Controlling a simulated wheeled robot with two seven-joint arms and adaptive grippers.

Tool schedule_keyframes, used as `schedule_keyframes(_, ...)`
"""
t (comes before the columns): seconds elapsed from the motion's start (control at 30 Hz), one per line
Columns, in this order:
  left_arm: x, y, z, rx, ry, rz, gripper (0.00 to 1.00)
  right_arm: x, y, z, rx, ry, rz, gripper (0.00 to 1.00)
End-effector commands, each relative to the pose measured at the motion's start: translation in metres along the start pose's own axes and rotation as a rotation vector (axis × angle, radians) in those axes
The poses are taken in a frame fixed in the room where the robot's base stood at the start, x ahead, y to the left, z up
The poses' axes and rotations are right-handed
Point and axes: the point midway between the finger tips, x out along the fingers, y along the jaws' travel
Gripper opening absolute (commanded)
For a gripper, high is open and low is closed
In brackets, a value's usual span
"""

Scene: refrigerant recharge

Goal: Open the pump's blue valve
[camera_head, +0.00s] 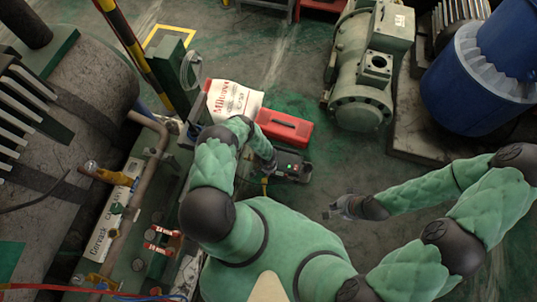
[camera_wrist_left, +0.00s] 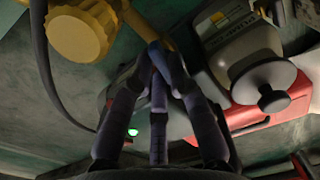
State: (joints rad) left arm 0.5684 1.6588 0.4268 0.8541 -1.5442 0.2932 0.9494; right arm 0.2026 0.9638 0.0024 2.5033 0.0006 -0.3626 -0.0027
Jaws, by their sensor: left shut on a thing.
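The pump (camera_head: 292,166) stands on the floor in the middle of the head view, dark with small green and red lights on top. In the left wrist view a blue valve handle (camera_wrist_left: 156,55) sits by a yellow fitting. My left gripper (camera_wrist_left: 163,68) is shut on this blue handle; its fingertips hide part of it. In the head view my left arm bends over and its hand is at the pump's left side, where the valve is hidden. My right gripper (camera_head: 336,208) hangs free over the floor, apart from the pump; its finger opening is too small to judge.
A red case (camera_head: 284,127) lies just behind the pump, with a white printed bag (camera_head: 233,101) to its left. A yellow knob (camera_wrist_left: 78,36) is near the left fingers. A green motor (camera_head: 362,100) and a blue bin (camera_head: 480,75) stand at right. Pipework fills the left.

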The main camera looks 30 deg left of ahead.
Motion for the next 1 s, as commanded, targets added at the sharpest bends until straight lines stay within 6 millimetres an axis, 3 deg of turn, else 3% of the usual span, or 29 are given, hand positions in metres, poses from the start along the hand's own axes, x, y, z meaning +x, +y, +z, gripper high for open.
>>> schedule_keyframes(0.13, 0.0, 0.0, -0.001, 0.001, 0.001, 0.0, 0.0, 0.0, 0.0, 0.0, 0.0, 0.0, 0.0, 0.0)
schedule_keyframes(0.17, 0.0, 0.0, -0.001, 0.002, 0.001, 0.0, 0.27, 0.0, 0.0, 0.0, 0.0, 0.0, 0.0, 0.0)
schedule_keyframes(0.2, 0.0, 0.0, -0.001, 0.002, 0.001, 0.0, 0.29, 0.0, 0.0, 0.0, 0.0, 0.0, 0.0, 0.0)
schedule_keyframes(0.63, -0.004, 0.0, -0.001, 0.003, 0.0, 0.0, 0.29, 0.0, 0.0, 0.0, 0.0, 0.0, 0.0, 0.0)
schedule_keyframes(1.0, -0.037, -0.001, -0.002, 0.004, 0.002, -0.001, 0.29, 0.0, 0.0, 0.0, 0.0, 0.0, 0.0, 0.0)
